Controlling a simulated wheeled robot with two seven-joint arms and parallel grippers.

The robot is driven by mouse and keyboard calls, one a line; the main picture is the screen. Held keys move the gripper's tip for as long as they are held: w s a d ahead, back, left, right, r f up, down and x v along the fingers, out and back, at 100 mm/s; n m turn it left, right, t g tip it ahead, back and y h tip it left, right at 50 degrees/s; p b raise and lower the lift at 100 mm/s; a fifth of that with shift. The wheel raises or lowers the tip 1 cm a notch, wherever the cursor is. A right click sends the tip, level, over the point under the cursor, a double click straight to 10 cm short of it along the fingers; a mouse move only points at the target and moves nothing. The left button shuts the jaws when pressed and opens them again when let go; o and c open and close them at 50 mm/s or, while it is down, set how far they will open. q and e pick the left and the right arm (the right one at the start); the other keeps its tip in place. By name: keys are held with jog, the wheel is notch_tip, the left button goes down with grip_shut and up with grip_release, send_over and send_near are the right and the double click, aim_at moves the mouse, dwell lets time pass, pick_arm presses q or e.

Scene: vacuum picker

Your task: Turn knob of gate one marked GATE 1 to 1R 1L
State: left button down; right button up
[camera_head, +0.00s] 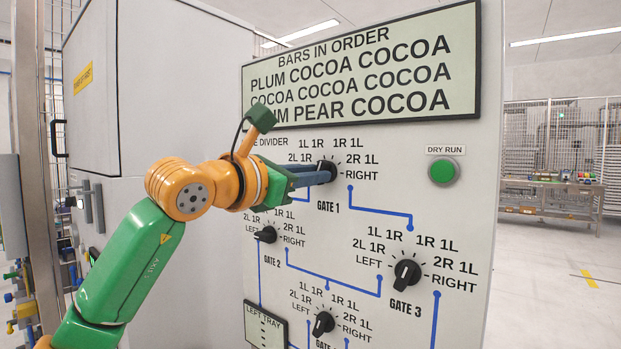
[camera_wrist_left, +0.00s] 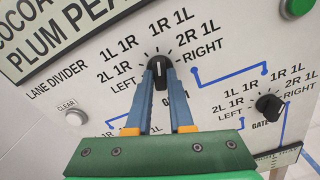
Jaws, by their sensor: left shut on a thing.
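The GATE 1 knob (camera_head: 328,169) is black and round, high on the pale panel, with its position labels fanned around it. In the left wrist view the knob (camera_wrist_left: 160,69) sits between the tips of my two blue fingers, and its white mark points roughly up the picture, around the 1L 1R and 1R 1L labels; I cannot tell exactly which. My left gripper (camera_head: 317,176) reaches in from the left and is shut on this knob; its fingertips (camera_wrist_left: 160,76) hide the knob's sides. My right gripper is not in view.
Below are the GATE 2 knob (camera_head: 266,235), the GATE 3 knob (camera_head: 407,273) and a lower knob (camera_head: 322,324). A green DRY RUN button (camera_head: 443,171) is at the right. An order sign (camera_head: 360,68) hangs above. Open floor lies right of the panel.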

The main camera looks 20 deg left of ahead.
pick_arm(q)
jog(key=shift+r, duration=0.15)
dwell(0.4)
jog(key=c, duration=0.8)
grip_release()
jog(key=b+v, duration=0.3)
jog(key=v, duration=0.4)
